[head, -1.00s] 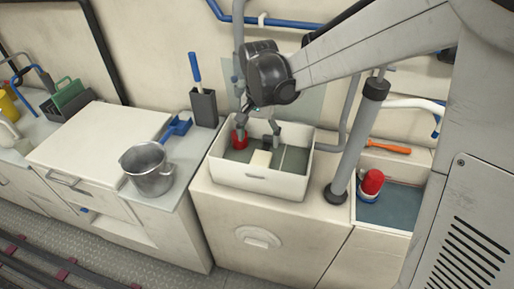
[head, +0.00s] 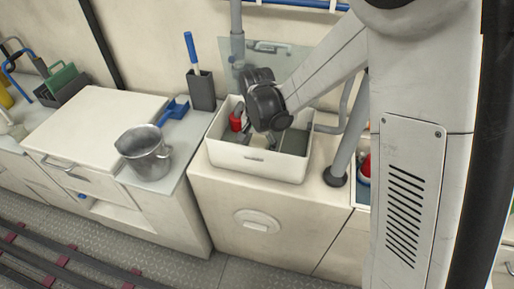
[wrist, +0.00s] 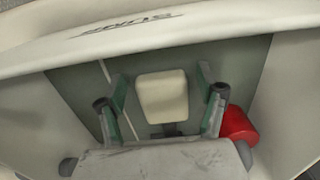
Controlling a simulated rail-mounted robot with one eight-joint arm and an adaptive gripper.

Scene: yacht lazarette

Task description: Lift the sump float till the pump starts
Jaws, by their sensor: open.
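A cream block (wrist: 162,97) with rounded corners, which looks like the float, sits in the white sump box (head: 255,164) with a dark bracket at its base. In the wrist view my gripper (wrist: 160,82) is open, with one finger on each side of the block and a visible gap to both. In the head view my gripper reaches down into the box, and my wrist hides the block and most of the fingers. A red cylinder (wrist: 238,124) is in the box, just right of the right finger in the wrist view; it also shows in the head view (head: 236,122).
The box's front wall (wrist: 110,36) stands close to the fingers. A grey pipe (head: 348,145) rises right of the box. A dark holder with a blue-handled tool (head: 202,90) stands left behind it. A metal pot (head: 147,155) is on the left counter.

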